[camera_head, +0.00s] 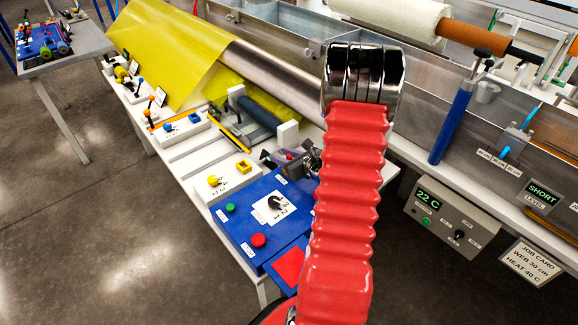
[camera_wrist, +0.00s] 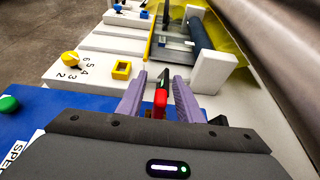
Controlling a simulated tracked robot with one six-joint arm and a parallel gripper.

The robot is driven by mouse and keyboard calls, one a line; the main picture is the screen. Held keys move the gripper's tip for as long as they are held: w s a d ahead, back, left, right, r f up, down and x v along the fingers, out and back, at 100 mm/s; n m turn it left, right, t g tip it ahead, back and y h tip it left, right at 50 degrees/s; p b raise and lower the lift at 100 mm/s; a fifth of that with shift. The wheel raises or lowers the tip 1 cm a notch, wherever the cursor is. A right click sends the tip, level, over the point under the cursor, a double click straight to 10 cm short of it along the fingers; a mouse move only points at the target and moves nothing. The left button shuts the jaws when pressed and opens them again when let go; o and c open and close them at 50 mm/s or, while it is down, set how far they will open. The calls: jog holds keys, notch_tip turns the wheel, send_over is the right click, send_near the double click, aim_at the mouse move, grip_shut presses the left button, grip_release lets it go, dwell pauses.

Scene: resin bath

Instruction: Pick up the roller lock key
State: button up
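A small red and black piece (camera_wrist: 160,103), which looks like the roller lock key, stands between my gripper's fingers in the wrist view. Its red part is lower in the picture and its black part is above. My gripper (camera_wrist: 160,78) has two purple fingers, one on each side of the piece, with narrow gaps showing, so it appears open around it. In the head view my gripper (camera_head: 285,156) is low over the bench near the blue panel, partly behind my red arm.
A blue control panel (camera_head: 240,232) with knobs and buttons lies beside the gripper. A white block with a yellow knob (camera_wrist: 70,58) and a yellow square frame (camera_wrist: 122,70) is close by. A dark blue roller (camera_head: 258,115) between white supports and a large steel roller (camera_head: 275,78) stand beyond.

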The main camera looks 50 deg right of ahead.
jog(key=shift+c, duration=0.6)
grip_shut()
